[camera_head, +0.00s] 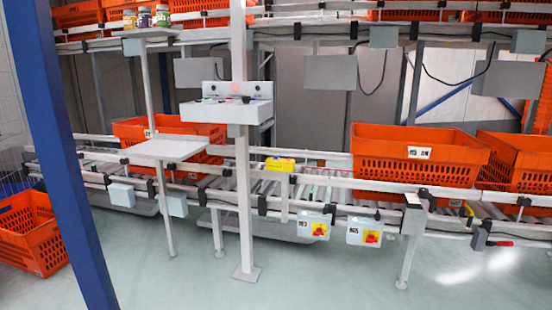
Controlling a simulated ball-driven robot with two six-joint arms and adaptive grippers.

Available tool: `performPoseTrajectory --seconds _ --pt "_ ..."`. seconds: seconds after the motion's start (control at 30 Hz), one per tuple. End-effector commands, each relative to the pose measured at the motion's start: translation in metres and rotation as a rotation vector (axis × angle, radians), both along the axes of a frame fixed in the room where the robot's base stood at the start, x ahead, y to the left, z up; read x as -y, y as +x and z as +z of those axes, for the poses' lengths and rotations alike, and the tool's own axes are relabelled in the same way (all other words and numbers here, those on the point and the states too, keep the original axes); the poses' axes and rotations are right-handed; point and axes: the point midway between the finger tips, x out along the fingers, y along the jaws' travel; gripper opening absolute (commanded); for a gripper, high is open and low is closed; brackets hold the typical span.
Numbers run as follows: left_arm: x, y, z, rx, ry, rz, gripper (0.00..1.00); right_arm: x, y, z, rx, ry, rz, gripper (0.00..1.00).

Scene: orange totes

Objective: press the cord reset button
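A small yellow box (279,164) sits on the front rail of the lower conveyor, right of the grey post; it may be the cord switch, but its buttons are too small to make out. A white control console (227,110) is fixed to the post, with a red-lit spot on its back panel and small dark items on its top. Two grey boxes with red knobs on yellow plates, the left switch box (313,226) and the right switch box (364,231), hang below the rail. I cannot tell which part is the cord reset button. Neither gripper is in view.
Orange totes stand on the lower conveyor (330,186), including a large tote (418,155). Another tote (32,232) is at the lower left. A blue post (62,150) crosses the left side. A small white shelf (170,148) juts forward. The front floor (330,285) is clear.

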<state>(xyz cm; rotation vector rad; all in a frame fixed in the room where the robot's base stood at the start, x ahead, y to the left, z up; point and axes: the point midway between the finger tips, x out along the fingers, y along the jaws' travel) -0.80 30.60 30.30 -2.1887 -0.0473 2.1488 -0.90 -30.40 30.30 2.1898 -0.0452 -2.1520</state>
Motion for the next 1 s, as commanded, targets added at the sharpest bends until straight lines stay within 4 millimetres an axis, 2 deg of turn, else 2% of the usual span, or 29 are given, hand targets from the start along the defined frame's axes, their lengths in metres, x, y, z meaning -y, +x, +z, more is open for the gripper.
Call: performPoseTrajectory --seconds 0.03,0.3,0.33,1.0 --pt "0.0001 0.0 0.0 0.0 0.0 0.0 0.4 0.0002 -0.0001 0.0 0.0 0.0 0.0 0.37" --pt "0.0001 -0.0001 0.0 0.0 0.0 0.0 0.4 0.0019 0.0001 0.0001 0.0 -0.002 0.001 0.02" --pt "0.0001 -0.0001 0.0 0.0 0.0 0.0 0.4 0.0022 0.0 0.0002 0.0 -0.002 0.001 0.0" --pt "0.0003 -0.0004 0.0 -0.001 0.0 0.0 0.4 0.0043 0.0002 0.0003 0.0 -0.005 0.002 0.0"
